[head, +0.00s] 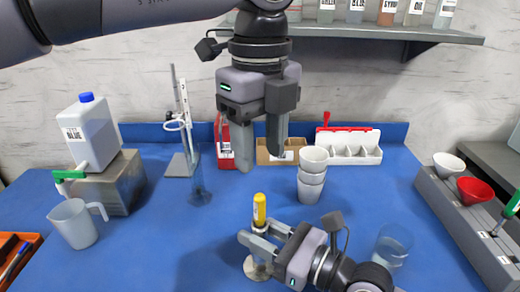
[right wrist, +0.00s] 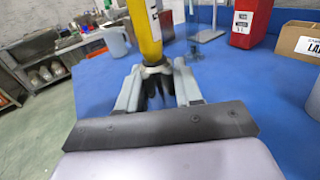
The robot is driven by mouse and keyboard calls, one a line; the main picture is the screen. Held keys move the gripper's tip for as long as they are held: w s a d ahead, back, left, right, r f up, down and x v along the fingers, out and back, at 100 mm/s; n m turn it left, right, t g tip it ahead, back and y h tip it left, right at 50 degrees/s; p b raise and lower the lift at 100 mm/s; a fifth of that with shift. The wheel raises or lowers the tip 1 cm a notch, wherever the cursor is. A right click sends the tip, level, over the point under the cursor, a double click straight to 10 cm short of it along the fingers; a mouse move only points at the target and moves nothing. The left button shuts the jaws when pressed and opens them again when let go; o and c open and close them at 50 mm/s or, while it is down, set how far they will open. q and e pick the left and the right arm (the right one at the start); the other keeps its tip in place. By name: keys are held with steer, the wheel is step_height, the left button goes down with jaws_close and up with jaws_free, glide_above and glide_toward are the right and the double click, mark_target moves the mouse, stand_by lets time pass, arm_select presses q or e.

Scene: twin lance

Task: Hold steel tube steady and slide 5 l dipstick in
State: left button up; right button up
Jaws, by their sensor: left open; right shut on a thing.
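A yellow handle with a pale label, seemingly the dipstick's (head: 259,208), stands upright at the table's middle. It also shows in the right wrist view (right wrist: 146,38). Below it is the grey steel tube (head: 258,230), mostly hidden by my right gripper, with a round metal foot (head: 256,270) on the table. My right gripper (head: 257,238) is shut around the tube, just under the yellow part; its fingers also show in the right wrist view (right wrist: 158,70). How deep the dipstick sits is hidden. My left gripper (head: 260,163) is open and empty, pointing down above the yellow handle, apart from it.
Stacked white cups (head: 312,176) stand right of the handle, a clear glass cylinder (head: 200,178) to its left. A cardboard box (head: 280,152) and white bin tray (head: 347,147) are behind. A clear beaker (head: 392,246) stands by my right arm.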

steer(key=o, duration=1.2)
steer(key=v, duration=1.2)
arm_select(q)
steer(key=shift+s+f, duration=0.1)
arm_select(e)
steer(key=shift+s, duration=0.1)
